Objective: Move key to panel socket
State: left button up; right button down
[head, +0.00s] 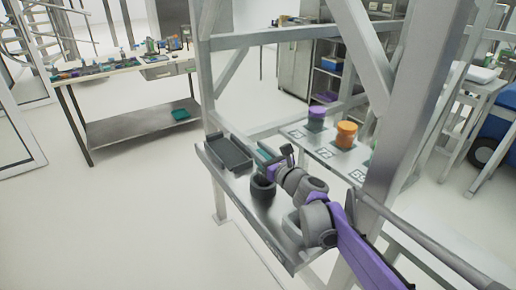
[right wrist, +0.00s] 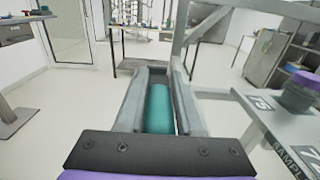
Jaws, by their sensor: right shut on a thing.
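My right gripper (head: 266,154) reaches in from the lower right in the head view, over a metal shelf (head: 240,190). In the right wrist view its two grey fingers (right wrist: 157,80) are shut on a teal rounded piece (right wrist: 159,108), which lies lengthwise between them. I cannot tell whether this piece is the key. In the head view only a small patch of teal shows at the gripper. I cannot make out a panel socket in either view. My left gripper is not in view.
Dark grey trays (head: 235,152) lie beside the gripper. A white table with purple (head: 316,113) and orange (head: 346,133) jars stands to the right. Metal posts (head: 391,120) rise close to my arm. A cluttered bench (head: 125,66) stands back left, with open floor before it.

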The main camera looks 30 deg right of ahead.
jog(key=shift+f+b, duration=0.7)
jog(key=shift+f, duration=0.65)
dwell(0.6)
jog(key=shift+c, duration=2.4)
grip_release()
jog(key=shift+o, duration=0.2)
jog(key=o, duration=0.4)
jog(key=shift+o, duration=0.2)
jog(key=shift+r+p, duration=3.75)
jog(key=shift+r, duration=0.8)
